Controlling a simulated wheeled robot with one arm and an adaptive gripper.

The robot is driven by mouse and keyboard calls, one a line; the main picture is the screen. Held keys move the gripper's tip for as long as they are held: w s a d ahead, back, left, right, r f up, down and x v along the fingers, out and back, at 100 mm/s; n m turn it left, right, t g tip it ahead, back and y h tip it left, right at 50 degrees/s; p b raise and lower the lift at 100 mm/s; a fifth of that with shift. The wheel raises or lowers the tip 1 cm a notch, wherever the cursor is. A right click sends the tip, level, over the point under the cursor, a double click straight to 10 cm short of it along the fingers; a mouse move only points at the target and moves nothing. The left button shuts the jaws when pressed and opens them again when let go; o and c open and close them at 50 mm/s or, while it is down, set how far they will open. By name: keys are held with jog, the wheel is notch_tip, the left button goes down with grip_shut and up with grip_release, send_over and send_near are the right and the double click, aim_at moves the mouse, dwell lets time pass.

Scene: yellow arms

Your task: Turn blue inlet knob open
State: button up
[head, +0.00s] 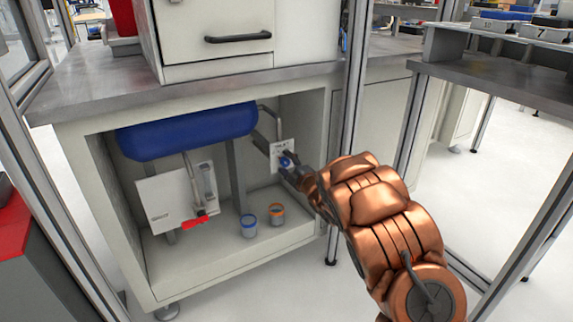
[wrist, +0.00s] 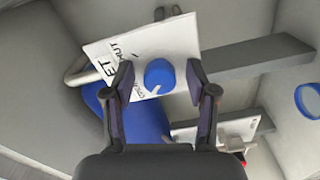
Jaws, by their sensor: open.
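The blue inlet knob (wrist: 159,76) is a round blue dial with a white mark, mounted on a white labelled plate (wrist: 140,48) with partly readable black text. In the head view the knob (head: 286,161) is on the small plate at the right inside the open cabinet, partly covered by my gripper. My gripper (head: 283,163) reaches into the cabinet from the right. In the wrist view my gripper (wrist: 160,82) is open, with one finger on each side of the knob. A gap shows on both sides, so the fingers look apart from it.
A blue tank (head: 185,130) hangs under the cabinet top. A white panel with a red handle (head: 195,223) is at the left. A blue-rimmed cup (head: 248,227) and an orange-rimmed cup (head: 277,214) stand on the cabinet floor. A metal frame post (head: 350,110) is beside my arm.

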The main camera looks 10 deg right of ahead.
jog(key=v, duration=1.2)
jog(key=shift+r, duration=0.15)
jog(key=s+d+r+m+g+h+p, duration=0.1)
jog(key=d+r+m+h+p, duration=0.25)
jog(key=r+p, duration=0.3)
jog(key=s+d+r+m+g+h+p, duration=0.2)
jog(key=d+r+m+h+p, duration=0.15)
jog(key=r+p, duration=0.35)
jog(key=s+d+r+m+g+h+p, duration=0.25)
jog(key=s+r+m+g+p, duration=0.2)
jog(key=s+r+p, duration=0.45)
jog(key=s+a+r+m+g+y+p, duration=0.1)
jog(key=s+a+r+m+g+p, duration=0.1)
jog(key=s+r+p, duration=0.5)
jog(key=s+a+r+m+g+y+p, duration=0.1)
jog(key=s+a+r+m+g+p, duration=0.2)
jog(key=s+r, duration=0.6)
jog(key=s+a+r+m+g+y+p, duration=0.2)
jog(key=s+a+r+g+p, duration=0.4)
jog(key=s, duration=1.7)
jog(key=a+r+p, duration=0.2)
jog(key=p, duration=0.3)
jog(key=shift+s+a+g, duration=0.1)
jog(key=shift+g, duration=0.15)
